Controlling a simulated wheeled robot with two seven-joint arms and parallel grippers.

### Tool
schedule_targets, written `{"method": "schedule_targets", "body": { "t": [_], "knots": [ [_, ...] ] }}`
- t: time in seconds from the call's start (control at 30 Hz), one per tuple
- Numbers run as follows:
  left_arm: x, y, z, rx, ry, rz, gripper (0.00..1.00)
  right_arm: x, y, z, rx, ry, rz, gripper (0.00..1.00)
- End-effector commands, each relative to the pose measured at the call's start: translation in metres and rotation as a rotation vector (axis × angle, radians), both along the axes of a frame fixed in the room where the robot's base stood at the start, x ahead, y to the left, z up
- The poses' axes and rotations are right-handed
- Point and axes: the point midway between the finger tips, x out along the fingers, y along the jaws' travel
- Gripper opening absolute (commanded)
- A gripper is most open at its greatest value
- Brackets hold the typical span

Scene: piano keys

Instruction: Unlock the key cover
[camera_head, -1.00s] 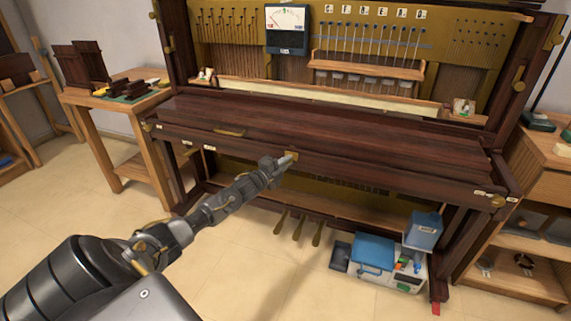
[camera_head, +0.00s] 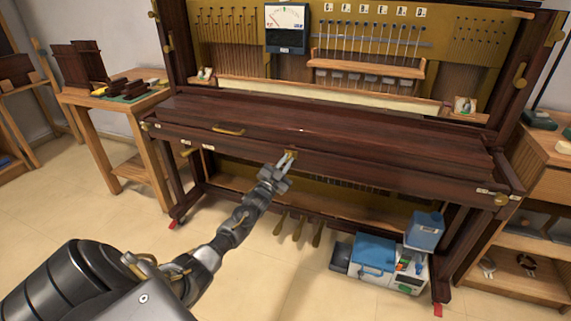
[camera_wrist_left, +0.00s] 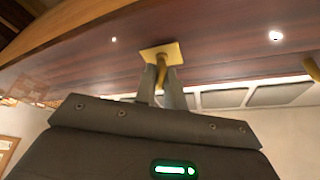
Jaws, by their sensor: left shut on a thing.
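The dark wooden key cover (camera_head: 320,137) of the piano is closed across its front. A small brass lock plate (camera_head: 293,152) sits on the front edge of the cover, near the middle. My left gripper (camera_head: 286,160) is at this plate, coming from below and in front. In the left wrist view the square brass plate (camera_wrist_left: 161,53) has a brass stem, and the fingers of my left gripper (camera_wrist_left: 162,82) are shut on that stem. Part of the stem is hidden between the fingers. My right gripper is not in view.
A brass handle (camera_head: 228,129) is on the cover, left of the lock. A blue toolbox (camera_head: 372,253) and a blue container (camera_head: 424,231) stand below at the right. A wooden side table (camera_head: 112,100) is at the left. The floor in front is clear.

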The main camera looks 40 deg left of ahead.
Motion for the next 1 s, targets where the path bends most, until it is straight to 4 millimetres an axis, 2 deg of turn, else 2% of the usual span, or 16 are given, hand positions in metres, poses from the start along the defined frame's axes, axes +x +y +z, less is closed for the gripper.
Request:
{"method": "schedule_targets", "body": {
  "t": [0.5,1.0],
  "knots": [
    [0.001,-0.003,-0.002,-0.403,-0.138,0.000,0.00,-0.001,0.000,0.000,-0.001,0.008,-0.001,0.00],
    [0.002,-0.004,-0.001,-0.543,-0.187,-0.001,0.00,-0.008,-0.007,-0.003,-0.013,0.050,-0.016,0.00]
  ]
}}
